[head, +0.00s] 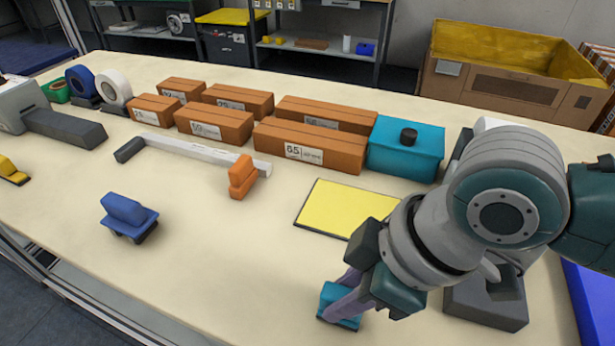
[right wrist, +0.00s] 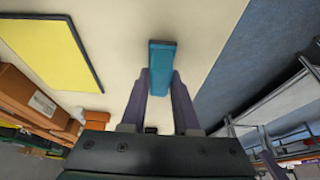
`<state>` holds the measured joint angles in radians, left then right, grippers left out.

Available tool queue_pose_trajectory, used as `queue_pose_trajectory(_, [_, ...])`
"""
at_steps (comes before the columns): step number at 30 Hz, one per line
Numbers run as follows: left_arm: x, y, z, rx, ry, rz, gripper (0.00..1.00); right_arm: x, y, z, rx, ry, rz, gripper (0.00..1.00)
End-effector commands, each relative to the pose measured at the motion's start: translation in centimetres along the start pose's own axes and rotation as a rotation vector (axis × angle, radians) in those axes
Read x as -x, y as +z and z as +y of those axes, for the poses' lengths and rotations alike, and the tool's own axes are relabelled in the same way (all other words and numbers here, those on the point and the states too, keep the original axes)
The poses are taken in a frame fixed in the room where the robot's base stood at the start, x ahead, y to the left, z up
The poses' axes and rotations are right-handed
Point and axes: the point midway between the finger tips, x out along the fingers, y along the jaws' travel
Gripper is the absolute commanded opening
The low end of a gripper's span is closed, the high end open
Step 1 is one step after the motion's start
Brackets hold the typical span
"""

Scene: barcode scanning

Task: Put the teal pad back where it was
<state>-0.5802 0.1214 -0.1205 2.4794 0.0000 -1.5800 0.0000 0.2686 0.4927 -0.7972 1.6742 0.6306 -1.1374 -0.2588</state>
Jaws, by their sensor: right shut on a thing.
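The teal pad (head: 333,297) is in my right gripper (head: 348,298), near the front edge of the table. In the right wrist view the pad (right wrist: 161,58) sits between the two purple fingers, which press on its sides. I cannot tell whether its underside touches the table. A teal box (head: 405,150) with a dark knob on top stands at the right end of the orange cartons. My left gripper is not in view.
A yellow mat (head: 345,206) lies behind the right gripper. Orange cartons (head: 310,148) stand in rows at the back. The front middle of the table is clear.

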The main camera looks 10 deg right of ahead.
Motion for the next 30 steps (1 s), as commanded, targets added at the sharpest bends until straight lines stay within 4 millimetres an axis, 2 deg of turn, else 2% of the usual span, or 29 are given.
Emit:
queue_pose_trajectory(11, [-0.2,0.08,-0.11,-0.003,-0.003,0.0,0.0,-0.46,0.15,0.01,0.0,0.0,0.001,0.0])
queue_pose_trajectory(12, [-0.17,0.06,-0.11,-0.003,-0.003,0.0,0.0,-0.45,0.14,0.0,0.0,0.0,0.002,0.31])
queue_pose_trajectory(19, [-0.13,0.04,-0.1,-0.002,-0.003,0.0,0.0,-0.4,0.13,0.0,0.0,0.0,0.001,0.57])
queue_pose_trajectory(26, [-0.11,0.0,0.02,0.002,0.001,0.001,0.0,-0.37,0.13,0.01,0.0,0.0,0.001,0.59])
queue_pose_trajectory(30, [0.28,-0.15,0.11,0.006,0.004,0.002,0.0,0.5,-0.02,0.07,0.0,0.001,0.001,0.59])
